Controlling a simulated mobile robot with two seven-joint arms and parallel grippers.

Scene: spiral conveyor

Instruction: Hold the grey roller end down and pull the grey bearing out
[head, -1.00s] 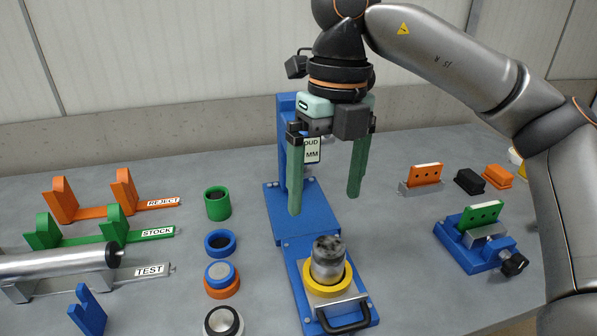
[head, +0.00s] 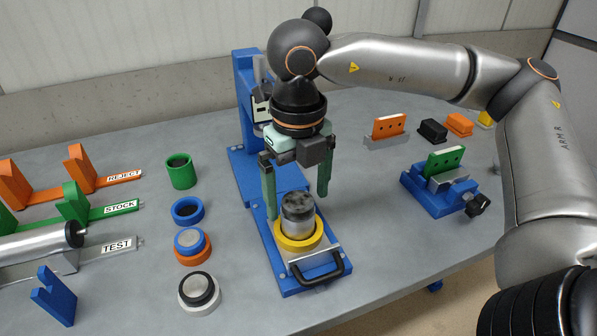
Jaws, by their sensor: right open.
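A grey metal cylinder (head: 298,224), likely the grey roller end, stands upright in a yellow ring (head: 287,243) on a blue sled with a black handle (head: 318,276). Its top is dark and mottled; I cannot make out a separate bearing in it. My right gripper (head: 297,206) is open and empty, pointing down. Its two long green fingers show to the left and right of the cylinder's upper part, with a gap on each side. I cannot tell how far their tips are behind it. My left gripper is not in view.
A blue press frame (head: 247,130) stands behind the sled. On the left are several coloured cups, including a green one (head: 180,176), and a long roller (head: 35,243) on labelled racks. On the right is a blue fixture (head: 427,196) with a black knob.

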